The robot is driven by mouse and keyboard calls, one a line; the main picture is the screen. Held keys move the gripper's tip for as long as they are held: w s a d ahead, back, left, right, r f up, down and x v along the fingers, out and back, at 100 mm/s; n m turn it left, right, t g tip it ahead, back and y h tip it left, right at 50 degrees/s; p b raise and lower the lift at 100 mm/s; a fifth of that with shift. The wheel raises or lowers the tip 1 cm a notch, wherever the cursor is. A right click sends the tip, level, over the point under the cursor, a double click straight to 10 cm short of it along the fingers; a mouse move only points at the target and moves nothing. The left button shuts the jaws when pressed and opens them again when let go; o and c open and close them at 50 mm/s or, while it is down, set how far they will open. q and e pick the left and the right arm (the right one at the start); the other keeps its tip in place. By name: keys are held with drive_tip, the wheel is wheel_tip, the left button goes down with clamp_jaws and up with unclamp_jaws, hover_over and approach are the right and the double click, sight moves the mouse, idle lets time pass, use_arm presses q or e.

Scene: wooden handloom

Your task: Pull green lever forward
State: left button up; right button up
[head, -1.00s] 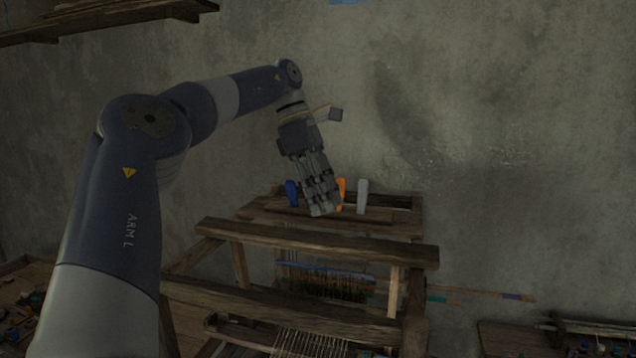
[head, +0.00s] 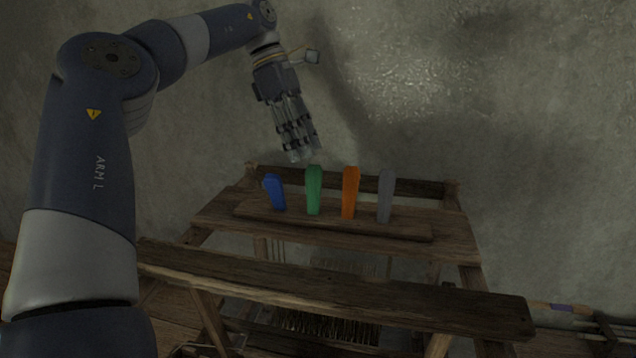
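The green lever (head: 314,190) stands upright on the top board of the wooden loom (head: 215,217), second from the left in a row of levers. My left gripper (head: 302,158) points down just above and slightly left of the green lever's top, seemingly behind it. Its fingers look close together, but their gap cannot be made out. No lever is seen in its grasp. My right gripper is out of view.
A blue lever (head: 274,192) leans on the left of the green one. An orange lever (head: 350,192) and a grey lever (head: 385,196) stand to its right. A wooden beam (head: 330,287) crosses the loom in front. A bare wall (head: 530,130) is behind.

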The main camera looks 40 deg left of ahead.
use_arm(q)
drive_tip(key=shift+s+d+f, duration=0.1)
drive_tip(key=shift+d+f, duration=0.2)
drive_tip(key=shift+f, duration=0.2)
drive_tip(key=p, duration=0.2)
hover_over(319, 212)
drive_tip(key=f, duration=0.7)
drive_tip(key=shift+w+a+f, duration=0.2)
drive_tip(key=shift+f, duration=0.1)
drive_tip(key=shift+d+f, duration=0.3)
drive_tip(key=shift+f, duration=0.15)
clamp_jaws()
